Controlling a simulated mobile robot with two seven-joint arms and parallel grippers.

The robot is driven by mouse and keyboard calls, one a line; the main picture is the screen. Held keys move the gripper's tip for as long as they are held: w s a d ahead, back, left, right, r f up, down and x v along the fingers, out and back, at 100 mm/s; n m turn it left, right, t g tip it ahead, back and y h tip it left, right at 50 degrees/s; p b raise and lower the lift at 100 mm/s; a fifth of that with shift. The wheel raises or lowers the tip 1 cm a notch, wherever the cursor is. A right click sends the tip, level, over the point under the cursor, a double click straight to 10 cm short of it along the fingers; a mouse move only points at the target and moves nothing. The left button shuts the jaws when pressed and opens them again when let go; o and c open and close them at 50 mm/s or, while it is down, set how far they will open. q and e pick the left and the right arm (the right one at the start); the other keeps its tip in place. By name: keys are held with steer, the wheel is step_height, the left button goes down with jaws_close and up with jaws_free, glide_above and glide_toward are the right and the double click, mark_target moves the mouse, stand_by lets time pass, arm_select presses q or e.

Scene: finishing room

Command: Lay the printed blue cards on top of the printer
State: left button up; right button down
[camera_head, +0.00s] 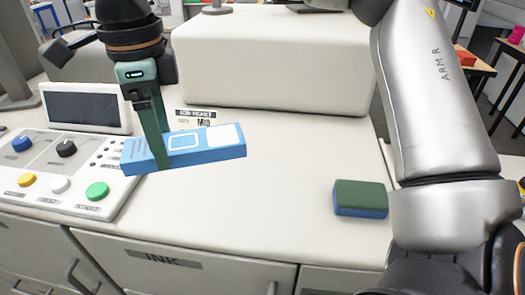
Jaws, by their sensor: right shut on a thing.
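The printed blue cards (210,142) form a flat blue stack with white printed boxes on its face. My right gripper (160,160) comes down from the top left and is shut on this stack near its left end. One finger crosses the front face; the other is hidden behind it. The stack lies level over the white printer (255,215), overlapping the right edge of the control panel in the picture. I cannot tell whether it touches the top. My left gripper is not in view.
A control panel (75,165) with coloured knobs and a dark screen (83,107) fills the left. A green-topped blue block (360,198) lies at the right near my arm. A raised white housing (275,65) stands behind. The printer's top between is clear.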

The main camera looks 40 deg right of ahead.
mark_target(217, 129)
steer(key=shift+s+d+f, duration=0.1)
steer(key=shift+d+f, duration=0.1)
steer(key=shift+d, duration=0.15)
steer(key=d+f, duration=0.1)
steer(key=d, duration=0.1)
steer(key=s+d+f+b, duration=0.1)
steer(key=d, duration=0.2)
steer(key=s+d+f, duration=0.1)
steer(key=d, duration=0.1)
steer(key=shift+d, duration=0.15)
steer(key=d+f, duration=0.2)
steer(key=s+d+f, duration=0.1)
steer(key=d+f, duration=0.1)
steer(key=f, duration=0.1)
steer(key=shift+s+d, duration=0.1)
steer(key=shift+d, duration=0.05)
steer(key=shift+s+d+f, duration=0.1)
steer(key=shift+d+f, duration=0.2)
steer(key=shift+f, duration=0.15)
steer(key=f, duration=0.3)
steer(key=shift+s+d+f, duration=0.1)
steer(key=shift+d+f, duration=0.1)
steer(key=shift+f, duration=0.3)
jaws_free()
steer(key=shift+r, duration=0.1)
